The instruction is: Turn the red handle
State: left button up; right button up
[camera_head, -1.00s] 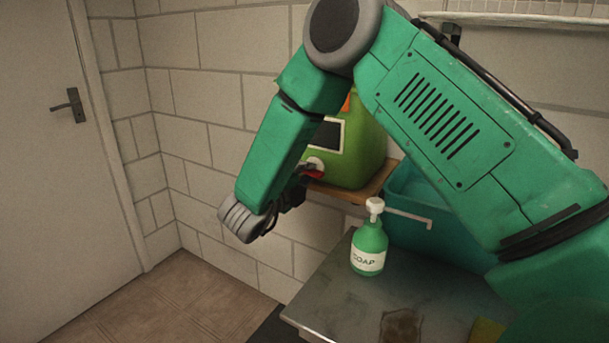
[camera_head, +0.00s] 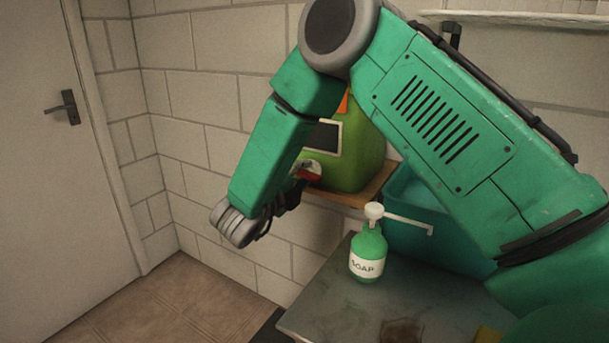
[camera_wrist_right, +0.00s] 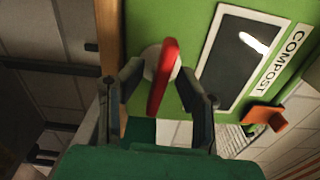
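The red handle (camera_wrist_right: 163,78) is a long lever on a round white base, mounted on the green compost container (camera_wrist_right: 150,20). In the head view the red handle (camera_head: 307,174) shows only in part beside my forearm, low on the container (camera_head: 362,155). My right gripper (camera_wrist_right: 160,78) has its two dark fingers apart, one on each side of the red handle, with a visible gap to it. In the head view the right gripper (camera_head: 284,200) is mostly hidden behind my wrist. My left gripper is not in view.
The container stands on a wooden shelf (camera_head: 372,190). Below are a green soap bottle (camera_head: 368,248) on a grey counter (camera_head: 335,290) and a teal bin (camera_head: 410,225). A door (camera_head: 40,180) stands at left. An orange piece (camera_wrist_right: 265,117) juts from the container.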

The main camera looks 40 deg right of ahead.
jog(key=v, duration=1.1)
jog(key=shift+s+d+f, duration=0.1)
jog(key=shift+d, duration=0.05)
dwell(0.3)
